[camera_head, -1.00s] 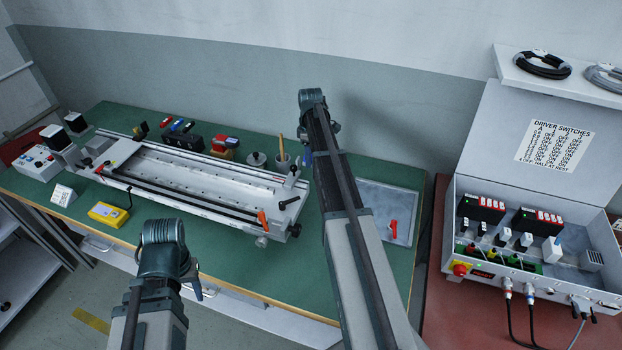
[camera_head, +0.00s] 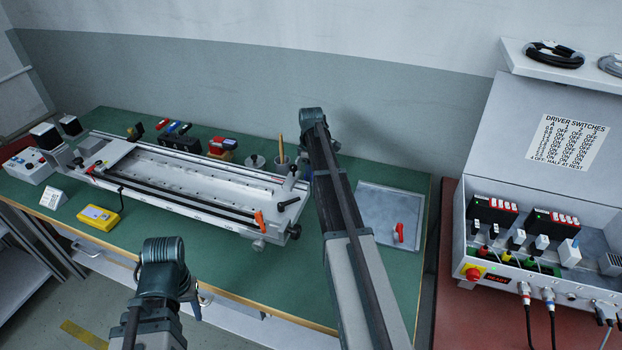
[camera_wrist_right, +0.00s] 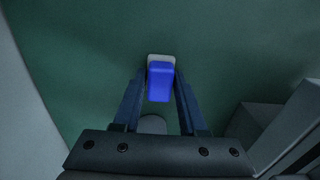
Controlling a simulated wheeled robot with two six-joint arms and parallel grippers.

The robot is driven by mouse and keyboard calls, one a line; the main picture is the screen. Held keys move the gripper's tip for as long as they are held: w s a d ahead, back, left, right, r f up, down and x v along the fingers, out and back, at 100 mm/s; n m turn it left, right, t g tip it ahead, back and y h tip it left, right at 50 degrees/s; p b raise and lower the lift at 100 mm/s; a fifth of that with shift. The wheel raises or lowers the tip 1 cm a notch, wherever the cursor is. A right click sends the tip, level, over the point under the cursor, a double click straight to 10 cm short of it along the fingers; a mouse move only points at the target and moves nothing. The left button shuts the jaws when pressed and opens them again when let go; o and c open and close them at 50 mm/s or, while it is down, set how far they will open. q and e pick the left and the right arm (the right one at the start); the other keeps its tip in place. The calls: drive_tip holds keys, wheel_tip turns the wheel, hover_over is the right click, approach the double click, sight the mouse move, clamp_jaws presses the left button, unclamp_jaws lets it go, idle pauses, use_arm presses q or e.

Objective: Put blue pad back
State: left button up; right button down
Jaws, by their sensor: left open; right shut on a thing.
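The blue pad (camera_wrist_right: 160,82), with a pale grey end, sits between the fingertips of my right gripper (camera_wrist_right: 160,92) in the right wrist view. The gripper is shut on it, and green bench top shows behind it. In the head view my right arm hides most of this gripper and the pad. My left gripper (camera_head: 194,300) is open at the front edge of the bench, partly hidden by its own wrist, with nothing seen in it.
A long metal gantry (camera_head: 190,185) fills the bench's middle. Behind it are a black block (camera_head: 181,142) and small coloured pieces (camera_head: 222,143). A yellow meter (camera_head: 98,215) lies in front. A grey tray (camera_head: 375,205) with a red piece (camera_head: 398,232) is right of my right arm.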

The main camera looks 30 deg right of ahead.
drive_tip(key=shift+f, duration=0.1)
drive_tip(key=shift+c, duration=2.3)
unclamp_jaws()
wheel_tip(320, 180, up, 12)
drive_tip(key=p, duration=1.2)
